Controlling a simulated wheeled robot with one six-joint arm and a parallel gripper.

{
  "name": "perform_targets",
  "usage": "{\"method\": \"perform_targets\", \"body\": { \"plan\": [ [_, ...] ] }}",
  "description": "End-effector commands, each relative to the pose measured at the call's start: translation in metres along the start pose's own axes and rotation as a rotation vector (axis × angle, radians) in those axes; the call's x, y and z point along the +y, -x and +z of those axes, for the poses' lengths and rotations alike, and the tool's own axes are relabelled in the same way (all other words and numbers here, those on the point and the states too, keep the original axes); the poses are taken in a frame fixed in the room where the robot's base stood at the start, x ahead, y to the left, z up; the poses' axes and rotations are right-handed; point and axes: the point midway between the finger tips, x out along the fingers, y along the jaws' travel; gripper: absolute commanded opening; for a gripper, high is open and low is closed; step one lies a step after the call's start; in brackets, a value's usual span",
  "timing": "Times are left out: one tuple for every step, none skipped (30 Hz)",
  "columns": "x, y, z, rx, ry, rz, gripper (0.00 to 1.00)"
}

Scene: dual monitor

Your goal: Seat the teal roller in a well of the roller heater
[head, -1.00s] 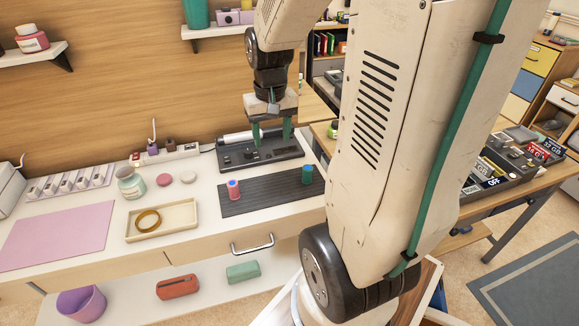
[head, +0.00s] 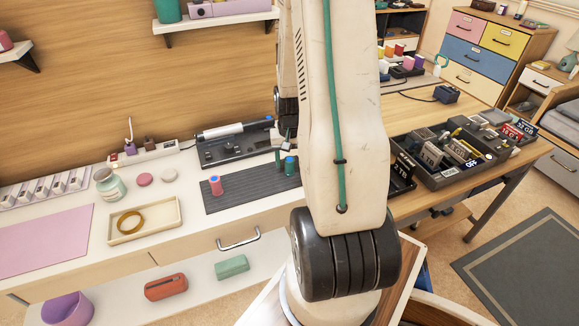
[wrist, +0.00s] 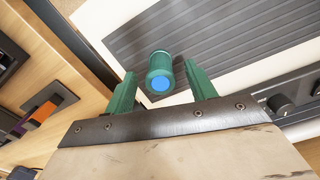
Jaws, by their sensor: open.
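The teal roller (head: 291,166), with a blue end cap, stands upright on the dark ribbed mat (head: 245,191). In the wrist view the roller (wrist: 160,72) shows between the green fingertips of my gripper (wrist: 159,69), with a gap on each side. My gripper is open and empty; in the head view my arm hides most of it, and one green finger shows just left of the roller. The black roller heater (head: 237,151) lies behind the mat, with a pale cylinder along its back. Its wells are too small to make out. Part of it shows in the wrist view (wrist: 290,102).
Left of the mat are a cream tray (head: 146,236) with a yellow ring and a jar (head: 111,186). A bin of cartridges (head: 450,160) stands at right.

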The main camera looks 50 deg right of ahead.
Motion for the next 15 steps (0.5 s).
{"method": "perform_targets", "body": {
  "plan": [
    [-0.0002,-0.0069,-0.0001,-0.001,0.000,0.000,0.56],
    [-0.0003,-0.0099,-0.0003,-0.001,0.000,0.000,0.56],
    [-0.0003,-0.0129,-0.0002,-0.001,0.000,0.000,0.56],
    [-0.0003,-0.0143,-0.0003,0.000,0.000,0.000,0.56],
    [-0.0003,-0.0152,-0.0005,0.000,0.000,0.000,0.56],
    [-0.0003,-0.0157,-0.0007,0.002,0.000,0.000,0.56],
    [-0.0003,-0.0158,-0.0009,0.002,0.000,0.000,0.56],
    [-0.0003,-0.0157,-0.0009,0.002,0.000,0.000,0.56],
    [-0.0003,-0.0155,-0.0009,0.002,0.000,0.000,0.56],
    [-0.0003,-0.0155,-0.0009,0.002,0.000,0.000,0.56],
    [-0.0002,-0.0154,-0.0009,0.002,0.000,0.000,0.56],
    [-0.0002,-0.0154,-0.0009,0.002,0.000,0.000,0.50],
    [-0.0002,-0.0154,-0.0009,0.002,0.000,0.000,0.42],
    [-0.0002,-0.0154,-0.0009,0.002,0.000,0.000,0.33],
    [-0.0002,-0.0153,-0.0009,0.002,0.000,0.000,0.22]
  ]
}}
